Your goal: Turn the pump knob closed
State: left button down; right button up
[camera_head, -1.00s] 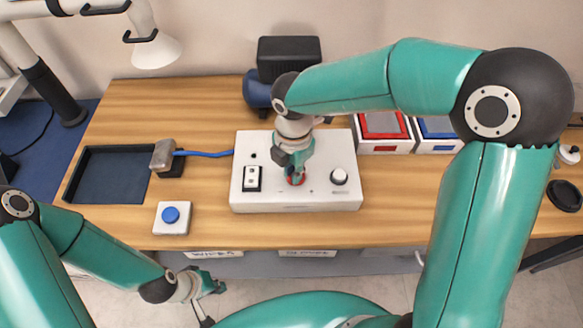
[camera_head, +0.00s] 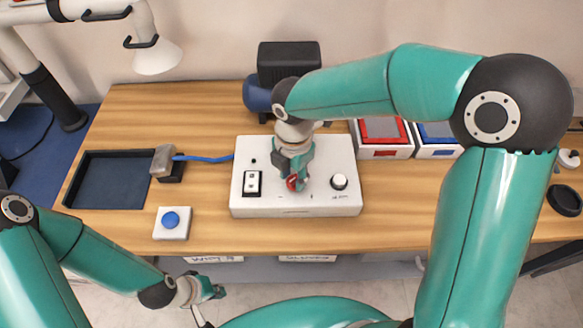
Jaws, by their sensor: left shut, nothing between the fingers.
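A white control box (camera_head: 318,205) sits at the middle of the wooden table. No readable label shows which is the pump knob. My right gripper (camera_head: 293,180) points down at the red knob, with its fingers closed around it and partly hiding it. My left gripper (camera_head: 217,291) is shut and empty, low in front of the table's edge and away from the box.
A blue button (camera_head: 171,220) on a white base and a dark tray (camera_head: 112,197) lie to the left. Red (camera_head: 384,129) and blue (camera_head: 436,131) trays stand at right. A dark pump-like machine (camera_head: 290,62) stands behind.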

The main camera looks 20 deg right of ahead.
aim_at(293, 178)
notch_tip(293, 178, up, 12)
dwell(0.5)
dwell(0.4)
